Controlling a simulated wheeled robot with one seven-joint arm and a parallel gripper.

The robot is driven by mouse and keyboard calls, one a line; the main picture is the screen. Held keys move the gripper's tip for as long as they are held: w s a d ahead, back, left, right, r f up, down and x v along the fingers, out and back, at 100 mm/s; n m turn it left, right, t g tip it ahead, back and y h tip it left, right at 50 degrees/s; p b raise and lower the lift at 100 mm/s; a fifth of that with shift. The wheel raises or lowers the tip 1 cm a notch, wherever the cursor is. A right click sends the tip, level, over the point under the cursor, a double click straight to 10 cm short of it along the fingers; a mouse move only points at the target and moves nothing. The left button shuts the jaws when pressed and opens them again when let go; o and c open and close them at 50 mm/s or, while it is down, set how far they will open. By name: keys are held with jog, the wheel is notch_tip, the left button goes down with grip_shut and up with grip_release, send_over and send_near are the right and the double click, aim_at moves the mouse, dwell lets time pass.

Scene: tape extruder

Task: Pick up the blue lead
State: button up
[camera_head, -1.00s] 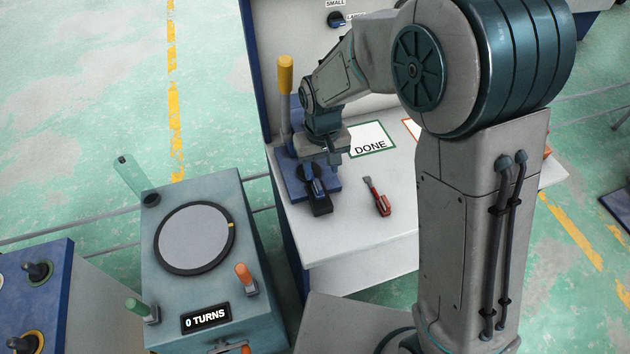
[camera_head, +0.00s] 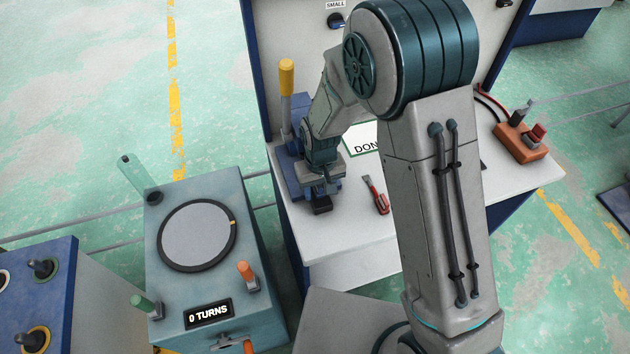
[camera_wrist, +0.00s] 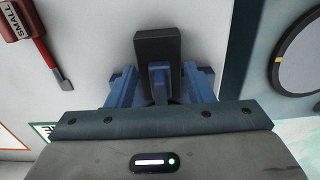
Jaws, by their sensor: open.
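My gripper (camera_head: 322,186) is open and points down over the front of the blue press (camera_head: 298,112) with the yellow-topped lever, at the left end of the white bench (camera_head: 340,240). Its jaws are low around the press's black block (camera_head: 322,206). In the wrist view the black block (camera_wrist: 158,48) lies ahead of the jaws, with blue parts on both sides; I cannot tell whether they touch. I recognise no blue lead in either view. A red and a dark lead (camera_head: 482,96) run to an orange box (camera_head: 522,146) at the bench's right.
A red-handled screwdriver (camera_head: 376,196) lies right of the press; its handle (camera_wrist: 15,22) reads SMALL in the wrist view. A DONE card (camera_head: 362,142) is partly hidden by my arm. A teal winder (camera_head: 205,260) reading 0 TURNS stands left of the bench.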

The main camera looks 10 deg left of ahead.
grip_shut()
jog(key=shift+r, duration=0.1)
